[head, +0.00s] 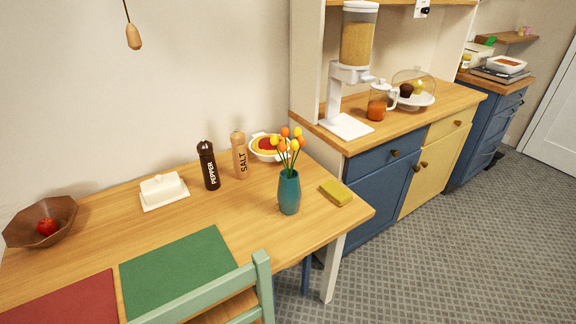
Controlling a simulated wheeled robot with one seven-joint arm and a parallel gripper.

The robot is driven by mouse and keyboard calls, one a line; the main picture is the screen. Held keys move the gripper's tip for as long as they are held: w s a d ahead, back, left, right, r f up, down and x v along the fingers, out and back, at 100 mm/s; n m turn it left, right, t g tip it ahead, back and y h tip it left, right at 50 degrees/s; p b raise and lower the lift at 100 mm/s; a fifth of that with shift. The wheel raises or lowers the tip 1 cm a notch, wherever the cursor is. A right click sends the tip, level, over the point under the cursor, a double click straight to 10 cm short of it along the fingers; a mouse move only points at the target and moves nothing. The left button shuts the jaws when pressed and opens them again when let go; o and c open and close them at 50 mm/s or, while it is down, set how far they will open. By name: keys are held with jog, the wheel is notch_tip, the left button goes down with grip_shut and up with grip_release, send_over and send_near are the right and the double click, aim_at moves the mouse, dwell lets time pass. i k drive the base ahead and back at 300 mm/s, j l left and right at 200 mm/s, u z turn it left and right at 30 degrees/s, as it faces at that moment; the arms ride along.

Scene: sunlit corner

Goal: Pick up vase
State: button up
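The vase (289,193) is teal and stands upright near the right end of the wooden table (245,225). It holds several orange and yellow tulips (288,146). My gripper is not in view.
A yellow sponge (336,193) lies just right of the vase. A green chair (222,289) is at the front edge. Carpet (450,245) is clear at right.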

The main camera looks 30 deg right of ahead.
aim_at(289, 193)
jog(key=i+j, duration=0.85)
jog(key=j, duration=0.2)
jog(key=i+j+z, duration=0.1)
jog(key=i+j, duration=0.35)
jog(key=k+l+z, duration=0.05)
